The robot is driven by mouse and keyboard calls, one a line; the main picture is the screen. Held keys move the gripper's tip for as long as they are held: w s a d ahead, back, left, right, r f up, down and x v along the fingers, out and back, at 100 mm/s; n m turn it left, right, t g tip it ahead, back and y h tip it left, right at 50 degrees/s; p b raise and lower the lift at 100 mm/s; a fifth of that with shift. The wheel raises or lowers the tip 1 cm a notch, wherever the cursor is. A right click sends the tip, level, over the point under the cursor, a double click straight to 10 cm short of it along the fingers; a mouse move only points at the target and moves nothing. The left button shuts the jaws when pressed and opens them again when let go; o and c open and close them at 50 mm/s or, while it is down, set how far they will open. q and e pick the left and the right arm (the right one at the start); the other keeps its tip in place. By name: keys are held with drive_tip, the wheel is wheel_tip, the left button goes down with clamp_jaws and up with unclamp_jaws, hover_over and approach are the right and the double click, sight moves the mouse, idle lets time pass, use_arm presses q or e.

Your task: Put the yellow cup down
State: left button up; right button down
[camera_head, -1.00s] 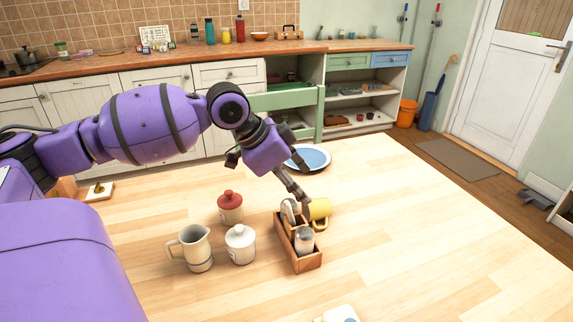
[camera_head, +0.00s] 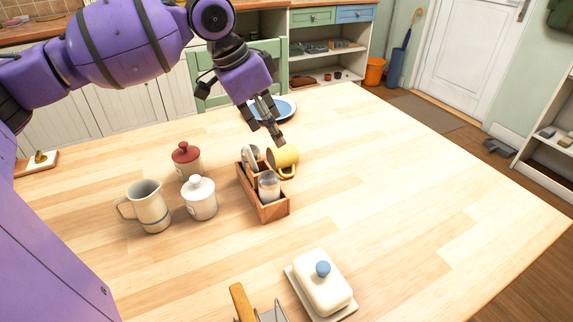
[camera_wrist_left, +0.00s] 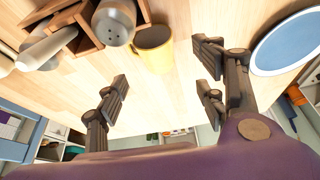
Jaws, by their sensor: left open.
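The yellow cup (camera_head: 284,156) is on the wooden table, right beside the wooden caddy (camera_head: 272,211). It looks tipped over, with its handle low on the near side; I cannot tell whether it touches the caddy. The cup also shows in the left wrist view (camera_wrist_left: 153,49), beyond the fingers and next to the caddy's shaker. My left gripper (camera_head: 270,127) is just behind and above the cup. My right gripper is not in view.
A red-lidded jar (camera_head: 187,160), a white jar (camera_head: 199,199) and a jug (camera_head: 149,208) stand left of the caddy. A blue plate (camera_head: 284,106) lies behind the gripper. A butter dish (camera_head: 322,284) is at the front. The table's right side is clear.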

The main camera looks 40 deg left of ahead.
sight(281, 150)
use_arm(q)
drive_tip(key=shift+b+x, duration=0.5)
drive_tip(key=shift+x, duration=0.45)
drive_tip(key=shift+w+d+f, duration=0.1)
drive_tip(key=shift+f, duration=0.2)
drive_tip(key=b+x, duration=0.2)
drive_tip(key=x, duration=0.1)
drive_tip(key=b+x, duration=0.1)
drive_tip(key=x, duration=0.1)
drive_tip(key=shift+s, duration=0.25)
drive_tip(key=shift+r, duration=0.1)
drive_tip(key=c, duration=1.4)
wheel_tip(281, 150, up, 9)
drive_tip(key=p, duration=0.3)
drive_tip(key=shift+r, duration=0.15)
drive_tip(key=shift+c, duration=0.8)
drive_tip(key=shift+r, duration=0.5)
